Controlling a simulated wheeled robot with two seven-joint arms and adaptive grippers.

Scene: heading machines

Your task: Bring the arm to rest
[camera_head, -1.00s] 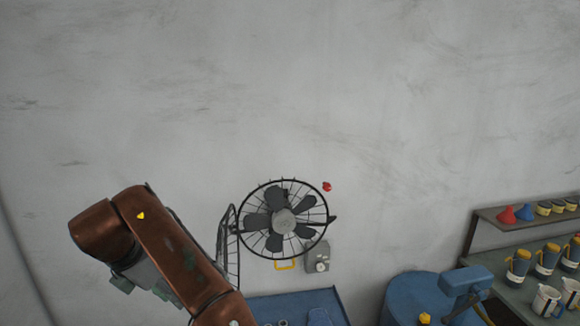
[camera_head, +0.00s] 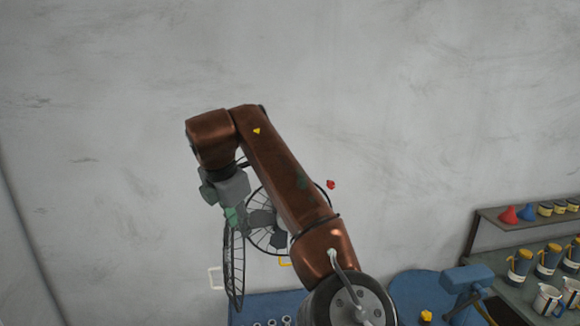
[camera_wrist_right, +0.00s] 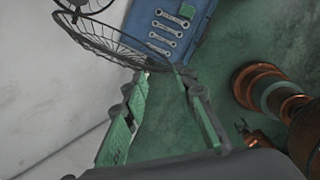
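My right arm is copper brown and rises from the bottom of the head view, bent at the top. My right gripper (camera_head: 231,217) points down in front of the wall, just above the swung-out wire guard (camera_head: 235,270) of the fan. In the right wrist view, its green fingers (camera_wrist_right: 160,75) stand apart with nothing clearly between them. The guard (camera_wrist_right: 100,40) reaches close to the fingertips there; I cannot tell whether they touch. The wall fan (camera_head: 265,225) is partly hidden behind my arm.
A blue surface (camera_wrist_right: 160,8) carries several wrenches below the fan. A blue round machine (camera_head: 412,285) stands at right, beside shelves with mugs and red and blue cones (camera_head: 508,215). Copper robot parts (camera_wrist_right: 262,85) show at right in the wrist view. The upper wall is bare.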

